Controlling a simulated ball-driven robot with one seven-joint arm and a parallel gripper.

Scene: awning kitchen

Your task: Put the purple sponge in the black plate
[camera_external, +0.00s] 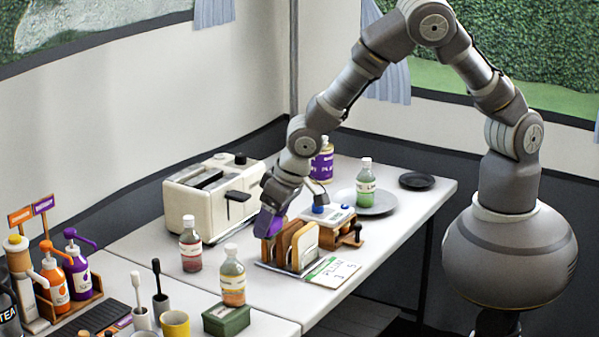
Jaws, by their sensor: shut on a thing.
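The purple sponge (267,224) is in my gripper (272,207), just left of the toast rack and in front of the toaster. My gripper points down and is shut on the sponge. I cannot tell whether the sponge touches the table or the rack. The black plate (416,181) is small and round and lies at the back right of the white table, well to the right of my gripper. Nothing shows on the plate.
The rack with bread slices (297,246) stands beside the sponge. The cream toaster (213,193) is behind it. A grey plate (383,206) with a green bottle (366,184), a scale (328,214) and a purple jar (322,160) stand between sponge and black plate. Bottles stand in front.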

